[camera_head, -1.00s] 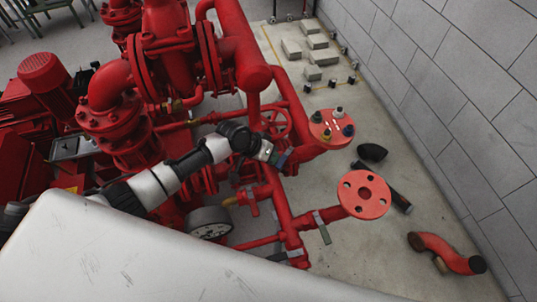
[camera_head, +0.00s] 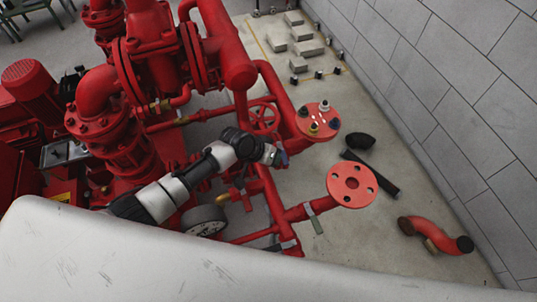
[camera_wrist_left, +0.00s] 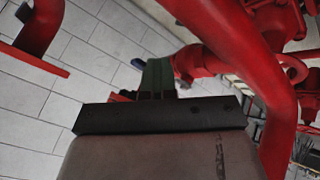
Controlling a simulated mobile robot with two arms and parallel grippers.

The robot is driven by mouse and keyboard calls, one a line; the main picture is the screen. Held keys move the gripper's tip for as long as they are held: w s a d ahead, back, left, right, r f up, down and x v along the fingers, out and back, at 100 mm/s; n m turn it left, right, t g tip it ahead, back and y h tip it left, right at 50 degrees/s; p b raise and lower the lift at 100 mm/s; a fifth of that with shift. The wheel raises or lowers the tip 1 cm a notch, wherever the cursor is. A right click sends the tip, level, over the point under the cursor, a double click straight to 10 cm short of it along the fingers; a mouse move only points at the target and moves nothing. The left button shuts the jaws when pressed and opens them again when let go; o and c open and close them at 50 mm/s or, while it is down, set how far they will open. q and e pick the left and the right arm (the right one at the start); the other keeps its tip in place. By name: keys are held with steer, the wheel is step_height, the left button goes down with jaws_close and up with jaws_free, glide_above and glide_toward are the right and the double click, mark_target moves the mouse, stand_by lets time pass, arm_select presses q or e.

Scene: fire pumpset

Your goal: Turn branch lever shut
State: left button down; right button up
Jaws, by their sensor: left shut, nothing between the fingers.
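A short grey-green lever (camera_head: 314,221) sits on the red branch pipe, just left of the round red flange (camera_head: 352,186) in the head view; I take it as the branch lever. It points down across the pipe. My left gripper (camera_head: 281,158) is shut and empty, above and left of this lever in the picture and apart from it. In the left wrist view its greenish closed fingers (camera_wrist_left: 157,78) stand beyond a black plate, among red pipes. I cannot make out the lever there. My right gripper is not in view.
A red handwheel (camera_head: 264,117) and a capped flange plate (camera_head: 318,119) lie close to my left gripper. A pressure gauge (camera_head: 204,220) is below my arm. A loose curved red pipe (camera_head: 436,236) lies on the floor near the grey block wall (camera_head: 430,90).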

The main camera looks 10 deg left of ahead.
arm_select(q)
steer(key=shift+s+d+f, duration=0.1)
steer(key=shift+s+d, duration=0.1)
steer(key=shift+d, duration=0.3)
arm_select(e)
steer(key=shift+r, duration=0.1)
arm_select(q)
steer(key=shift+d, duration=0.15)
steer(key=shift+s, duration=0.15)
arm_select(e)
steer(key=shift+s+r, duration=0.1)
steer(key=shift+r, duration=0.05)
